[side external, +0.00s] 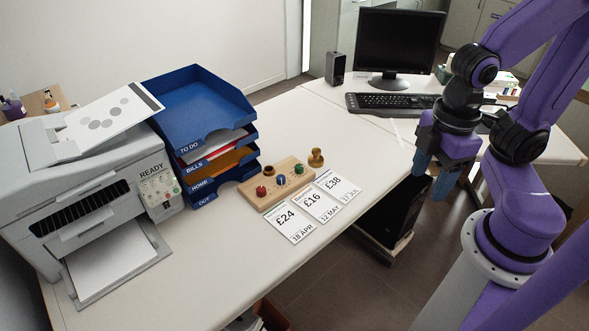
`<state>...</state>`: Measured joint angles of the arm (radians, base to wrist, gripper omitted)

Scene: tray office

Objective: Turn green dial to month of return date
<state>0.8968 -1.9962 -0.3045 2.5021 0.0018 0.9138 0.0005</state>
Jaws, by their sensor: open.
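A wooden block (276,184) lies on the white desk in the side external view. It carries a red knob (261,191), a blue knob (281,180) and a green dial (298,169). The dial's markings are too small to read. Three white cards lie in front of the block: £24, 18 APR (289,222); £16, 12 MAY (315,204); £38, 17 JUL (338,186). Their small print is unreadable, so I cannot tell which shows a return date. My gripper (432,182) is open and empty, pointing down, well to the right of the block.
Blue stacked trays (217,112) and a printer (84,200) stand to the left. A monitor (399,42), keyboard (393,104) and speaker (335,68) are at the back. The desk (335,135) is clear between keyboard and stamp.

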